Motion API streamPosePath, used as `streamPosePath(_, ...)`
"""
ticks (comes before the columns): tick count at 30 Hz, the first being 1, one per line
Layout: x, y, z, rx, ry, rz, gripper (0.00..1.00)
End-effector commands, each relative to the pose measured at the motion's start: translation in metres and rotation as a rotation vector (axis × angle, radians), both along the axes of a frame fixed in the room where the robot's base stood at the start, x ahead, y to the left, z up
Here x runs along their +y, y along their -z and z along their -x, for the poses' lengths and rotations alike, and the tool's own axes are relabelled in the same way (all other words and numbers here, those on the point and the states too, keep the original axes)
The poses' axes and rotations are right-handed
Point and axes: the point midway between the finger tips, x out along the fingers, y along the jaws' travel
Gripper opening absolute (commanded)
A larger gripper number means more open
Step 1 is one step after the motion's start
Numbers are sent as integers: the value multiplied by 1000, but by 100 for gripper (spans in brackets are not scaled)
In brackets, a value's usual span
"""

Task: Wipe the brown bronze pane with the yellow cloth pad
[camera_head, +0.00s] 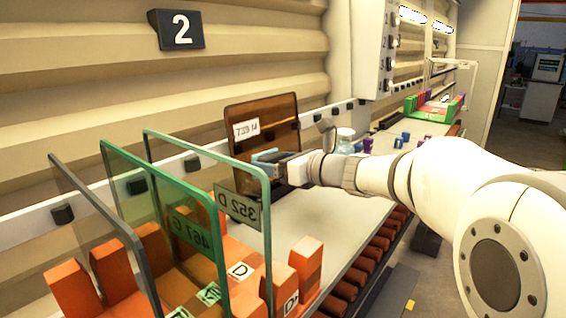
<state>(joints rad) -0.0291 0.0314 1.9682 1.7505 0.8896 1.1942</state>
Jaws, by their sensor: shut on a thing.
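The brown bronze pane (279,122) stands upright near the ribbed wall, with a white label on its upper left. My gripper (275,163) is in front of the pane's lower part, at the end of my white arm, which reaches in from the right. It is shut on a small blue piece (264,156) at its tip. I cannot tell whether this piece touches the pane. No yellow cloth pad shows; the gripper and the glass panes partly block this area.
A green-edged clear pane (268,225), a second green pane (184,210) and a grey pane (100,215) stand at the front left among orange blocks (306,262). A glass jar (345,140) and small blue and purple blocks stand beyond my gripper. Some pale tabletop (345,215) is bare.

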Motion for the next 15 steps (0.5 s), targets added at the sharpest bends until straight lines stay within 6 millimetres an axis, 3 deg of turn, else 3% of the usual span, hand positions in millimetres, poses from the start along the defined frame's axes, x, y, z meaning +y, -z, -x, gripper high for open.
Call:
streamPosePath(5,9,1,10,-1,-1,0,58)
streamPosePath(15,7,0,11,0,0,0,58)
